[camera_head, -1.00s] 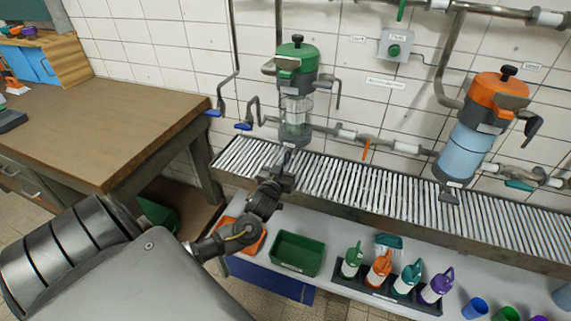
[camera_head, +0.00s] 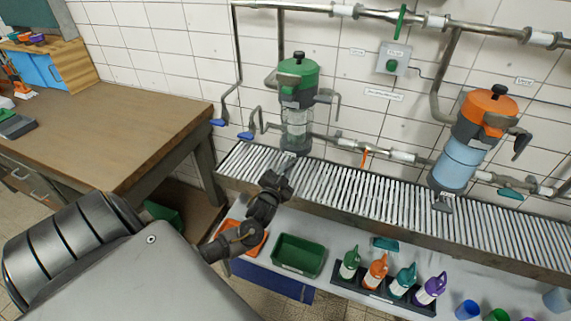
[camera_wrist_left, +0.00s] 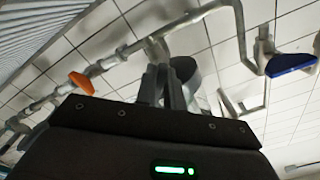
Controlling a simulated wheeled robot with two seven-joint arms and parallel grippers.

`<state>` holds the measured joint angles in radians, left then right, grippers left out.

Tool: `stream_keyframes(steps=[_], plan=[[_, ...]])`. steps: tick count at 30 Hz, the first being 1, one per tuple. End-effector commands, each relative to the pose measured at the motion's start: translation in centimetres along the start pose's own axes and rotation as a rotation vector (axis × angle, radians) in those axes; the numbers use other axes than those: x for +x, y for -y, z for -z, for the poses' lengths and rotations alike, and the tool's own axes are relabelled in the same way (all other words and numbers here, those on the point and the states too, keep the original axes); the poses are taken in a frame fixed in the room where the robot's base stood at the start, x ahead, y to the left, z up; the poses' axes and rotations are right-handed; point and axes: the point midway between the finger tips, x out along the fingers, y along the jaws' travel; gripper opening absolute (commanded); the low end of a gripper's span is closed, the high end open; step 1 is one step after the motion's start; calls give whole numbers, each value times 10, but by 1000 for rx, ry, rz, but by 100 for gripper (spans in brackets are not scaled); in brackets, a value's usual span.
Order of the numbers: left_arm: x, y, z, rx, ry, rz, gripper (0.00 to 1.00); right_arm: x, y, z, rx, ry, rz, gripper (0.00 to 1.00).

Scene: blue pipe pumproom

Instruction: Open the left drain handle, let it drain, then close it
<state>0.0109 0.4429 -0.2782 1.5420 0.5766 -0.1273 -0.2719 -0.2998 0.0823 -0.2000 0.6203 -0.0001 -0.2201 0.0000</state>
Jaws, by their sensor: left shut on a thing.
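The left filter unit (camera_head: 298,75) has a green and grey head above a clear bowl (camera_head: 296,122). My left gripper (camera_head: 282,172) is just below that bowl, at the front of the slatted channel. It is shut on a small grey part there, which I take to be the left drain handle; my fingers mostly hide it. In the left wrist view, the fingers (camera_wrist_left: 165,85) are closed together beside a dark grey curved part (camera_wrist_left: 186,72). The handle's exact angle cannot be told. My right gripper is not in view.
A slatted metal channel (camera_head: 390,203) runs under both filters. The orange-topped filter (camera_head: 484,118) with a blue bowl stands right. Blue valve levers (camera_head: 246,135) and an orange lever (camera_head: 364,158) sit on pipes nearby. Below are a green tray (camera_head: 298,255) and several bottles.

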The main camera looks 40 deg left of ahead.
Motion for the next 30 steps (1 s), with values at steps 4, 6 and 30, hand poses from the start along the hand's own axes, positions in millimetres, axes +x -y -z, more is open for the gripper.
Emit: stream_keyframes(steps=[4, 6, 30], plan=[[0, 5, 3, 140, 2, 1, 0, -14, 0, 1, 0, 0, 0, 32], [0, 6, 3, 206, 2, 1, 0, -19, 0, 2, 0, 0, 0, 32], [0, 10, 5, 823, 1, 1, 0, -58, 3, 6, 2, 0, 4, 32]])
